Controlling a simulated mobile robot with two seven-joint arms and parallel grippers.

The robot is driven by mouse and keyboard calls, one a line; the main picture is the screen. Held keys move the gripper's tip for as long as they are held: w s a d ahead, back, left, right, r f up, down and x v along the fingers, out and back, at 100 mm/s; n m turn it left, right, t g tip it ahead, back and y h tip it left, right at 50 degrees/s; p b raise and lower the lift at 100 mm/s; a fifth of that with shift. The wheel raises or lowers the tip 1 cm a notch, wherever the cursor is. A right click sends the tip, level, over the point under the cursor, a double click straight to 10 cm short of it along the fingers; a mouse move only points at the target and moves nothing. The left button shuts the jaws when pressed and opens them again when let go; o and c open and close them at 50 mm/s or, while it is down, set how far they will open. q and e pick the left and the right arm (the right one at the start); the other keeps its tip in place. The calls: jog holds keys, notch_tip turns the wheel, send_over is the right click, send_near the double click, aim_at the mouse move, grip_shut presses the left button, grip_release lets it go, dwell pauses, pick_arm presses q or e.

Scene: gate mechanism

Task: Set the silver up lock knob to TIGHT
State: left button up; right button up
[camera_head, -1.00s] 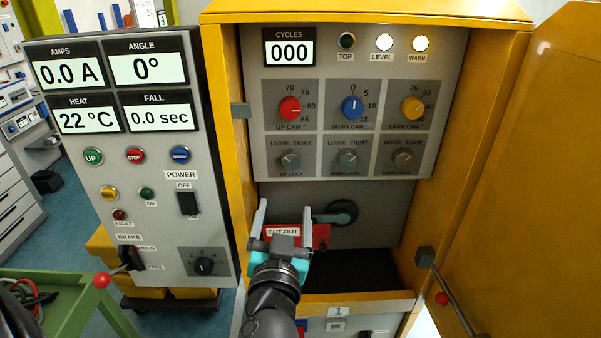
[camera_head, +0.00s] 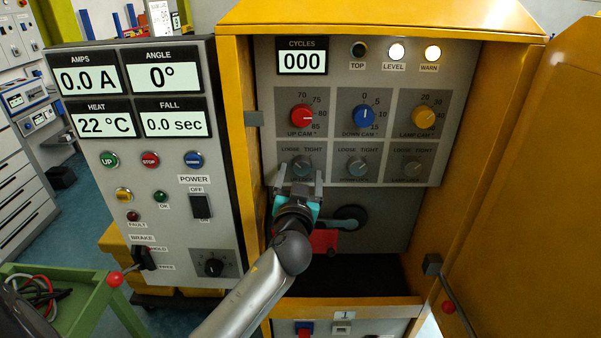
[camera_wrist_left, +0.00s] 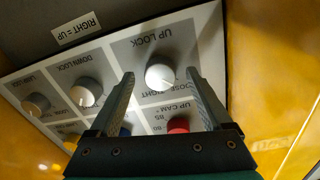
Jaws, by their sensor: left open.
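The silver up lock knob (camera_head: 302,164) sits below the red UP CAM knob (camera_head: 302,117), with LOOSE and TIGHT printed above it. In the left wrist view the up lock knob (camera_wrist_left: 160,76) is round and silver and shows between the fingers, near their tips. My left gripper (camera_head: 301,180) is open just below and in front of the knob, one finger on each side. In the left wrist view the left gripper (camera_wrist_left: 161,82) shows a gap between each finger and the knob. I cannot clearly read which label the knob's mark points to.
The silver down lock knob (camera_head: 358,166) and lamp lock knob (camera_head: 412,167) stand in the same row to the right. A grey crank-like handle (camera_head: 348,217) and the red cut-out part (camera_head: 324,240) are below. The yellow cabinet door (camera_head: 530,190) stands open at right.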

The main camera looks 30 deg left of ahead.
pick_arm(q)
jog(key=shift+w+a, duration=0.2)
jog(key=shift+w, duration=0.2)
grip_shut()
dwell(0.5)
